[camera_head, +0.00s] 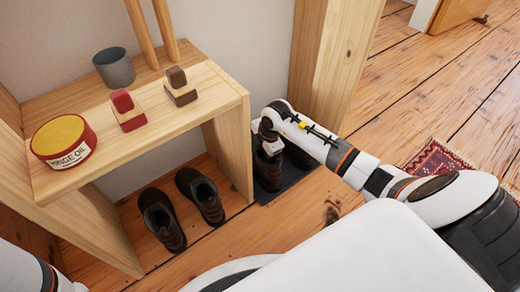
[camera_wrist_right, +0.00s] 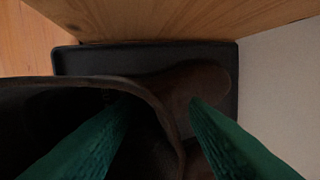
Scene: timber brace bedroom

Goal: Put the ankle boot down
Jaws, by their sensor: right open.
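A dark brown ankle boot (camera_head: 268,172) stands on a black tray (camera_head: 296,177) to the right of the wooden bench. In the right wrist view the boot (camera_wrist_right: 205,82) fills much of the picture, its toe to the right, over the dark tray (camera_wrist_right: 150,58). My right gripper (camera_wrist_right: 158,105) is open, its two green fingers apart at the boot's upper. In the head view the right gripper (camera_head: 268,142) is right above the boot and hides its top. Only a piece of my left arm shows at the lower left; its gripper is out of the picture.
A pair of brown boots (camera_head: 182,212) stands under the bench (camera_head: 215,95). The bench holds a tin (camera_head: 63,140), two brushes (camera_head: 128,111) and a grey cup (camera_head: 114,67). A wooden post (camera_head: 335,60) rises behind the tray.

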